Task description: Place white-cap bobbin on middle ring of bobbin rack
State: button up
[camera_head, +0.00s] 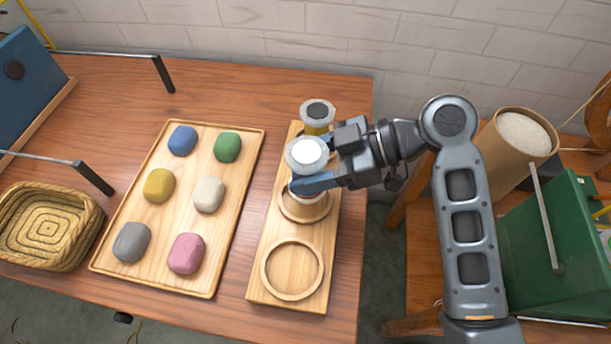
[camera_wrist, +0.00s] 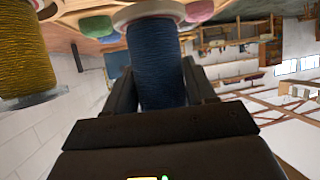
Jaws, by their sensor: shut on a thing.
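The white-cap bobbin (camera_head: 307,150) is upright in my gripper (camera_head: 322,182), over the middle ring (camera_head: 304,212) of the wooden bobbin rack (camera_head: 262,284). Its blue thread (camera_wrist: 156,62) shows between the two fingers in the wrist view, and the gripper is shut on it. The fingers hide most of its body in the head view, and I cannot tell whether its base touches the ring. The near ring (camera_head: 292,293) is empty. A dark-centred bobbin (camera_head: 317,112) with yellow thread (camera_wrist: 22,50) stands at the rack's far end.
A wooden tray (camera_head: 208,289) with several coloured skeins lies left of the rack. A woven basket (camera_head: 88,230) sits at the far left. A cylindrical container (camera_head: 510,150) and a green box (camera_head: 550,245) stand on the right.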

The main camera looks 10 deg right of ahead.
jog(key=shift+a+f, duration=0.2)
jog(key=shift+s+f, duration=0.1)
jog(key=shift+f, duration=1.9)
jog(key=o, duration=1.1)
jog(key=shift+c, duration=0.2)
jog(key=v, duration=1.2)
jog(key=shift+b, duration=0.3)
